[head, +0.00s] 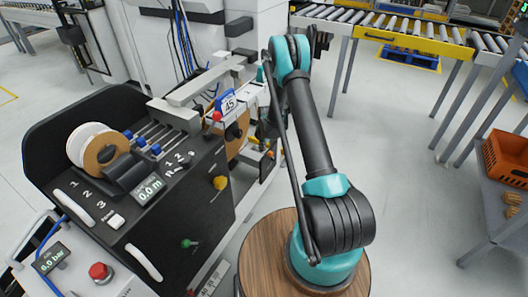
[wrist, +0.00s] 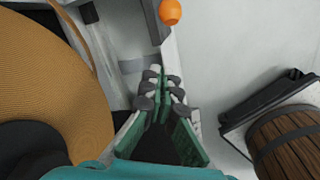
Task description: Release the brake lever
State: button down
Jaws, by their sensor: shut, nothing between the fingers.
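An orange ball knob (wrist: 170,12) on a dark bar stands at the top of the wrist view, beyond my gripper's fingertips. It looks like the end of a lever, but I cannot tell for sure that it is the brake lever. My gripper (wrist: 160,76) is shut and empty, its green and grey fingers together, apart from the knob. A large tan roll (wrist: 55,75) is left of the fingers. In the head view the arm reaches to the machine's side, where the roll (head: 238,128) partly shows. The fingers are hidden there.
The black control panel (head: 165,235) carries a yellow knob (head: 220,182) and a green knob (head: 186,243). A red ball (head: 216,116) stands by the "45" sign (head: 229,104). A roller conveyor (head: 390,27) is behind, and an orange crate (head: 506,157) is right. Floor between is clear.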

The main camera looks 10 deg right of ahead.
jog(key=shift+w+d+f, duration=0.45)
jog(key=shift+w+f, duration=0.05)
jog(key=shift+f, duration=0.75)
jog(key=shift+w+d+f, duration=0.45)
jog(key=shift+f, duration=0.8)
jog(key=shift+w+d+f, duration=0.45)
jog(key=shift+w+f, duration=0.05)
jog(key=shift+f, duration=0.75)
jog(key=shift+r, duration=0.1)
